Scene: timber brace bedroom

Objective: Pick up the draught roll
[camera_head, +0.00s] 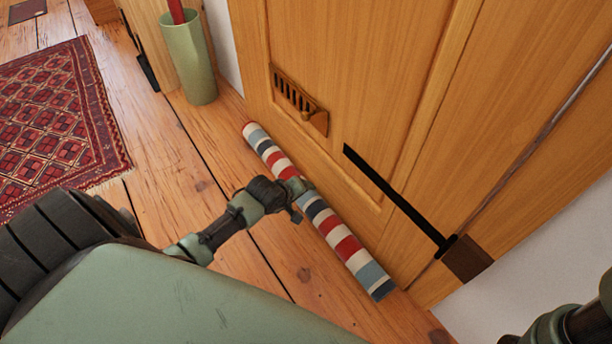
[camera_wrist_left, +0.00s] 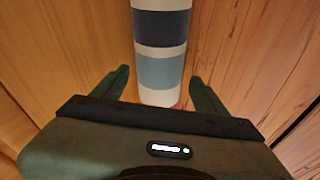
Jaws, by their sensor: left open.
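The draught roll (camera_head: 341,240) is a long cloth tube with red, white, navy and light blue stripes. It lies on the floor along the foot of the wooden door (camera_head: 355,60). My left gripper (camera_head: 296,192) is over the roll's middle and hides a short part of it. In the left wrist view, the roll (camera_wrist_left: 161,45) runs between the two spread fingers of my left gripper (camera_wrist_left: 159,74), with a gap visible on each side. Part of my right arm shows at the bottom right of the head view, but its gripper does not.
A green bin (camera_head: 189,62) with a red item in it stands by the wall at the upper left. A patterned red rug (camera_head: 60,120) lies at the left. A metal vent (camera_head: 299,100) and a black bar (camera_head: 395,198) are at the door. Floorboards left of the roll are clear.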

